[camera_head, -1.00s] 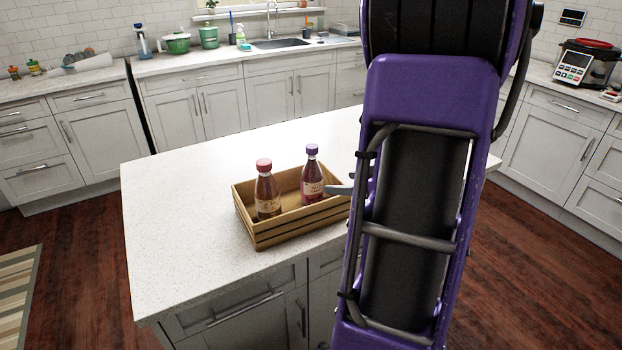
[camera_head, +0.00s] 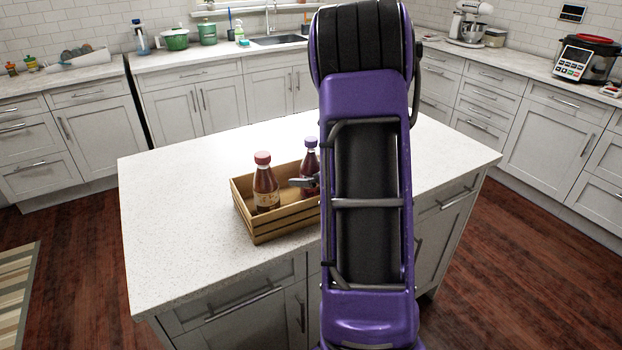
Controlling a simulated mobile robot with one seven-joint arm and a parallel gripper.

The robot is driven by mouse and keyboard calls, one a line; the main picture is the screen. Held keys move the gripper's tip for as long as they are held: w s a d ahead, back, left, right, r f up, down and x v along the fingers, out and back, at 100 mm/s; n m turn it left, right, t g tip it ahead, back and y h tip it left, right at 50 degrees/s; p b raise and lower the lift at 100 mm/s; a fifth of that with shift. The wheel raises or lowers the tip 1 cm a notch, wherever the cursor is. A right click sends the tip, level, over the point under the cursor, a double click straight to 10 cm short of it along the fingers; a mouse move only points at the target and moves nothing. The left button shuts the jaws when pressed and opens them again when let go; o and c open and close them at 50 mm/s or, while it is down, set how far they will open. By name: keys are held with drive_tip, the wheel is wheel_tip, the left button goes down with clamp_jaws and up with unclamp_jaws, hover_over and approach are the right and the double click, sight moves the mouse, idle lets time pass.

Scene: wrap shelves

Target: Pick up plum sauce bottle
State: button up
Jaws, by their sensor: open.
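Two sauce bottles stand upright in a wooden crate (camera_head: 285,222) on the island counter. The one with a purple cap and dark purple-red body (camera_head: 308,165) looks like the plum sauce bottle; its label is mostly covered. The other bottle (camera_head: 265,187) has a red cap and brownish-red sauce. My gripper (camera_head: 303,182) shows only as a grey finger in front of the purple-capped bottle's middle; the rest is hidden behind my purple arm. It is open. I cannot tell whether the finger touches the bottle.
The crate's right end is hidden by my arm. The white island top (camera_head: 180,210) is clear to the left of the crate. The red-capped bottle stands close on the left of the finger. Back counters hold green pots (camera_head: 175,40) and a cooker (camera_head: 586,60).

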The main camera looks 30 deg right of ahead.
drive_tip(key=shift+x, duration=0.95)
drive_tip(key=shift+c, duration=0.3)
drive_tip(key=shift+r, duration=0.1)
clamp_jaws()
